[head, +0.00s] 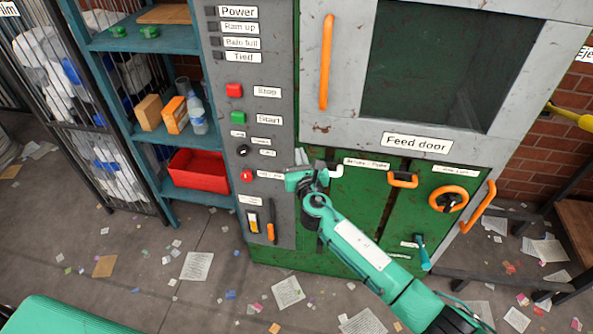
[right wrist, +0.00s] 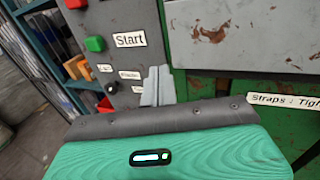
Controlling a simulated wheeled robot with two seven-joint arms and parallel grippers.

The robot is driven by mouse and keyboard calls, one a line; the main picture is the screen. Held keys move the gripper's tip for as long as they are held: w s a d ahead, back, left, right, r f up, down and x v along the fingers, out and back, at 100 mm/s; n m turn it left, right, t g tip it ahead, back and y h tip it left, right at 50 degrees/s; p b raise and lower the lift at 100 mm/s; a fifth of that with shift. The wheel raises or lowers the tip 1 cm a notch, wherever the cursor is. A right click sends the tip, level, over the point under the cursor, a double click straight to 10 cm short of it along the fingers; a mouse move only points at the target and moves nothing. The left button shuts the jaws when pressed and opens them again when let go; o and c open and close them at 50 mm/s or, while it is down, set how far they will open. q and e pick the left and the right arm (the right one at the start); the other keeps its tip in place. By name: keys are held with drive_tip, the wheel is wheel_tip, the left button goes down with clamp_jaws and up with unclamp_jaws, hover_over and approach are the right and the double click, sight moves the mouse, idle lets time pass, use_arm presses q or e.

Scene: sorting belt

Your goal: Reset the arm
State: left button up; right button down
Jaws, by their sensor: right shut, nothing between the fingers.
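My right arm reaches in from the lower right in the head view. My right gripper (head: 301,157) is in front of the seam between the grey control panel (head: 285,45) and the green machine body (head: 375,208). Its grey fingers are together with nothing between them. In the right wrist view the shut fingers (right wrist: 158,86) point at the panel, near the "Start" label (right wrist: 130,40). I cannot tell whether they touch the machine. My left gripper is not in view; a teal surface at the lower left looks like part of my body.
The feed door (head: 340,100) with its orange handle (head: 326,62) is above the gripper. Orange handles and a round knob (head: 448,198) are at right. A blue shelf (head: 150,40) with a red bin (head: 198,170) stands left. Papers litter the floor.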

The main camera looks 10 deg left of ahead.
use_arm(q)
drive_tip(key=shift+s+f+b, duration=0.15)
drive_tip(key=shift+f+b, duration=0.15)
use_arm(e)
drive_tip(key=shift+s+d+r, duration=0.1)
drive_tip(key=shift+s, duration=2.75)
